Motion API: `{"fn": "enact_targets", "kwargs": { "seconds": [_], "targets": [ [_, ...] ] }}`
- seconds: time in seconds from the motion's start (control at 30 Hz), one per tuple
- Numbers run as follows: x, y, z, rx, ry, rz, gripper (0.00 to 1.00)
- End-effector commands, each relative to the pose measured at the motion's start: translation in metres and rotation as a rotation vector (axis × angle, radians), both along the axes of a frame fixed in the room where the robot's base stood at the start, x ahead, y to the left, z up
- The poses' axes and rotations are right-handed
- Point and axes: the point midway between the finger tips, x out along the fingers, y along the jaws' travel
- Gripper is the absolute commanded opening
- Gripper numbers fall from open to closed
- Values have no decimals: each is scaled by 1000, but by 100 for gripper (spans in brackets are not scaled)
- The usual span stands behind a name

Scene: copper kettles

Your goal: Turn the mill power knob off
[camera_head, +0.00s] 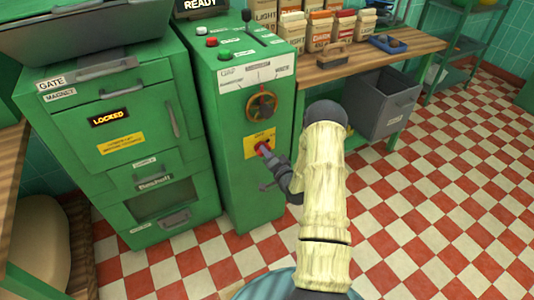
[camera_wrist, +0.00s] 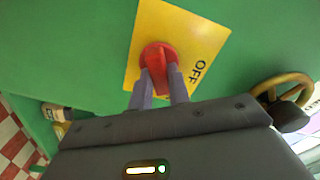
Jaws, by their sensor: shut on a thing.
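The mill power knob (camera_wrist: 157,58) is red and sits on a yellow plate (camera_wrist: 203,45) with an "OFF" label at one side in the wrist view. The knob also shows in the head view (camera_head: 262,148), low on the front of the green mill cabinet (camera_head: 240,189). My gripper (camera_wrist: 161,82) is shut on the knob's grip, one finger on each side. In the head view my gripper (camera_head: 268,155) reaches the knob from the lower right. Which way the knob's pointer is set is hard to tell.
A dark round dial with a yellow rim (camera_head: 262,106) sits above the knob. A green cabinet with a "LOCKED" display (camera_head: 110,117) stands to the left. A wooden bench (camera_head: 360,58) with bags and a grey bin (camera_head: 383,103) is to the right. The checkered floor is open at right.

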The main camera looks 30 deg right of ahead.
Motion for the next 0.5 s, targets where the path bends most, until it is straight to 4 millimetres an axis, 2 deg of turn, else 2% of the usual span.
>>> {"fn": "enact_targets", "kwargs": {
  "seconds": [0.27,0.5],
  "targets": [
    [0,1,0,-117,-1,1,0],
    [0,2,0,-304,-9,1,0]
  ]
}}
